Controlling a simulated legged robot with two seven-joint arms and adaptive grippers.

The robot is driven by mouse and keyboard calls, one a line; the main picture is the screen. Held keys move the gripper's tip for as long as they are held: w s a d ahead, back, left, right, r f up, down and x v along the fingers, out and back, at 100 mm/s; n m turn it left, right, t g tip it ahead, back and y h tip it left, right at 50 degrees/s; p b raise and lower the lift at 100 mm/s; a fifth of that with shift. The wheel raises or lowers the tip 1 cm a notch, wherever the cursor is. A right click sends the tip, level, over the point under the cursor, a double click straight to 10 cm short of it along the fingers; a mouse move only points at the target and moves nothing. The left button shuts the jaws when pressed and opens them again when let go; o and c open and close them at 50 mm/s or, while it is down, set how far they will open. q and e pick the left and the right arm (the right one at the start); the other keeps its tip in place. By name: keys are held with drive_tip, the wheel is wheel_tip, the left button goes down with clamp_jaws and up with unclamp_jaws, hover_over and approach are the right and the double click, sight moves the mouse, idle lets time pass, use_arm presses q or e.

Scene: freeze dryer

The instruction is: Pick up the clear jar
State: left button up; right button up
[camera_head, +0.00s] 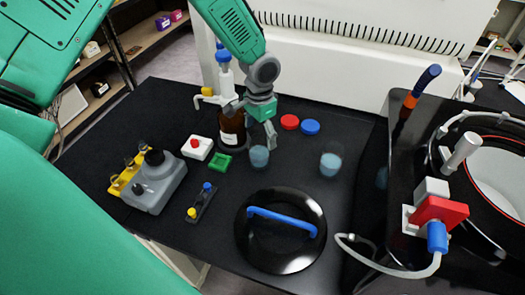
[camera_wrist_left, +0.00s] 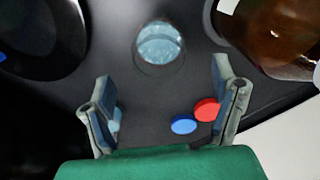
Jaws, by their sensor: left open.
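A clear jar (camera_head: 259,157) with pale blue contents stands upright on the black bench, just right of the brown bottle. My left gripper (camera_head: 268,130) is above and behind it, pointing down. In the left wrist view the same jar (camera_wrist_left: 160,45) lies ahead of the open, empty fingers of that gripper (camera_wrist_left: 165,95), apart from them. A second clear jar (camera_head: 331,162) stands further right; in the wrist view it is mostly hidden behind the left finger. My right gripper is not in view.
The brown pump bottle (camera_head: 231,128) stands close to the left of the near jar. Red (camera_head: 290,122) and blue (camera_head: 310,127) caps lie behind. A black lid with blue handle (camera_head: 280,230) lies in front. A green tray (camera_head: 220,162) and grey device (camera_head: 155,185) are left.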

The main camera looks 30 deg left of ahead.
sight(259, 151)
use_arm(q)
drive_tip(key=shift+s+a+f, duration=0.1)
drive_tip(key=shift+s+f, duration=0.05)
drive_tip(key=shift+f, duration=0.4)
drive_tip(key=f, duration=0.4)
drive_tip(key=shift+a+p, duration=0.3)
drive_tip(key=shift+p, duration=0.1)
drive_tip(key=shift+f, duration=0.4)
drive_tip(key=shift+d+r, duration=0.2)
drive_tip(key=shift+d, duration=0.15)
drive_tip(key=shift+c, duration=0.5)
drive_tip(key=shift+d, duration=0.1)
drive_tip(key=c, duration=1.4)
